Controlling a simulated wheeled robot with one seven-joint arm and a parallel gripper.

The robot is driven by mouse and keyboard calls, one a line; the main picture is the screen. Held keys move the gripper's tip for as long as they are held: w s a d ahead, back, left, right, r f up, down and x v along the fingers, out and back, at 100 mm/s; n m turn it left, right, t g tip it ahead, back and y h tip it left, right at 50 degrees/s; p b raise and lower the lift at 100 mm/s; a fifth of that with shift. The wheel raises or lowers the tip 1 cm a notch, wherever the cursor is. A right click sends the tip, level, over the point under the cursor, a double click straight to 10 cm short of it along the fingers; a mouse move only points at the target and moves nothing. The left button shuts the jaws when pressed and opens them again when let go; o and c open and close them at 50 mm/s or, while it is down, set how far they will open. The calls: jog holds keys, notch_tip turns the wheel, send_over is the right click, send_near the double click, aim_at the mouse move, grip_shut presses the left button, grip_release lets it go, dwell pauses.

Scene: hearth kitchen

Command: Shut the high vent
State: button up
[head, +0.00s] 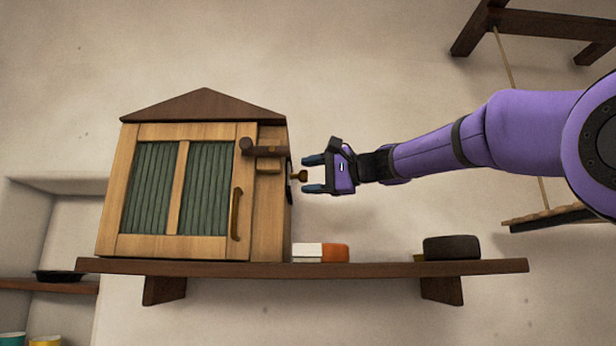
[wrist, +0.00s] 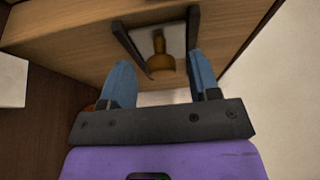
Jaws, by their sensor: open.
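A small wooden house-shaped cabinet (head: 268,220) stands on a wall shelf at the left. A brass-coloured knob (head: 299,176) sticks out of its right side. In the wrist view this knob (wrist: 162,62) stands on a pale patch (wrist: 147,42) between two dark rails on the wood. Nothing is labelled as the high vent; this fitting may be it, and I cannot tell whether it is open. My gripper (head: 313,174) is open beside the cabinet's right side. Its blue fingers (wrist: 160,78) point at the knob, one on either side of it, with no grip visible.
The cabinet's front door has a curved handle (head: 236,214) and a dark wooden latch (head: 262,149) above it. A white-and-orange block (head: 321,252) and a dark rounded object (head: 451,248) lie on the shelf (head: 390,269).

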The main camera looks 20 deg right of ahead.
jog(key=v, duration=1)
dwell(0.3)
